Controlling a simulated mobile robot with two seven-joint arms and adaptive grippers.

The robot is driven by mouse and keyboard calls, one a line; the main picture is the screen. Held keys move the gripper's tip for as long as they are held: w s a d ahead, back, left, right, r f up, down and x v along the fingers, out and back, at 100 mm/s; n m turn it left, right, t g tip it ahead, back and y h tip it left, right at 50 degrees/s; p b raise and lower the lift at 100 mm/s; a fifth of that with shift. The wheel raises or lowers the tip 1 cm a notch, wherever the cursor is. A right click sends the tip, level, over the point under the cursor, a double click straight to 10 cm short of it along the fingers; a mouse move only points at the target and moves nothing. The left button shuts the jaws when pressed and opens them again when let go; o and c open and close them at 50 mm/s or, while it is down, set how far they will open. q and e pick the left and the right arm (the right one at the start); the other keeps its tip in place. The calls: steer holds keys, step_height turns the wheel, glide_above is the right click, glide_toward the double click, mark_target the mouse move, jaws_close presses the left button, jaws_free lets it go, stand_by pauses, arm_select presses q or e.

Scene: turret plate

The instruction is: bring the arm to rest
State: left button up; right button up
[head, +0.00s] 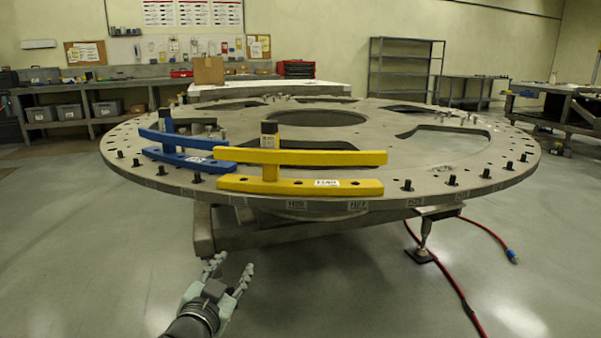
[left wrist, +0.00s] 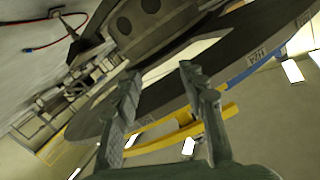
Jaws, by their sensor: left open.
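My left gripper (head: 231,268) is open and empty, low in front of the turret plate (head: 463,187) in the head view. Its fingers point up toward the plate's front edge, apart from it. In the left wrist view the two open fingers (left wrist: 160,90) stand in front of the tilted view of the plate (left wrist: 88,130), with nothing between them. My right gripper is not in view.
A yellow handled bar (head: 300,186) and a blue one (head: 185,158) sit on the plate's near rim, among several black pegs. A red cable (head: 447,275) lies on the floor at right. The floor around my left gripper is clear.

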arm_select(q)
steer(key=s+a+f+n+g+y, duration=0.2)
steer(key=s+a+f+g, duration=0.2)
steer(key=s+f, duration=0.5)
steer(key=s+a+f+n+g+y, duration=0.1)
steer(key=s+a+f+g, duration=0.4)
steer(key=f, duration=0.7)
steer(key=s+a+f+g, duration=0.2)
steer(key=s+f, duration=0.3)
steer(key=s, duration=0.4)
steer(key=s+a+f+n+g, duration=0.1)
steer(key=s+a+f+g, duration=0.1)
steer(key=s+f, duration=0.3)
steer(key=s, duration=0.4)
steer(key=shift+s+y+p, duration=0.35)
steer(key=shift+s+y, duration=0.05)
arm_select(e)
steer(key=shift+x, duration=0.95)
arm_select(q)
steer(key=shift+d+f, duration=0.1)
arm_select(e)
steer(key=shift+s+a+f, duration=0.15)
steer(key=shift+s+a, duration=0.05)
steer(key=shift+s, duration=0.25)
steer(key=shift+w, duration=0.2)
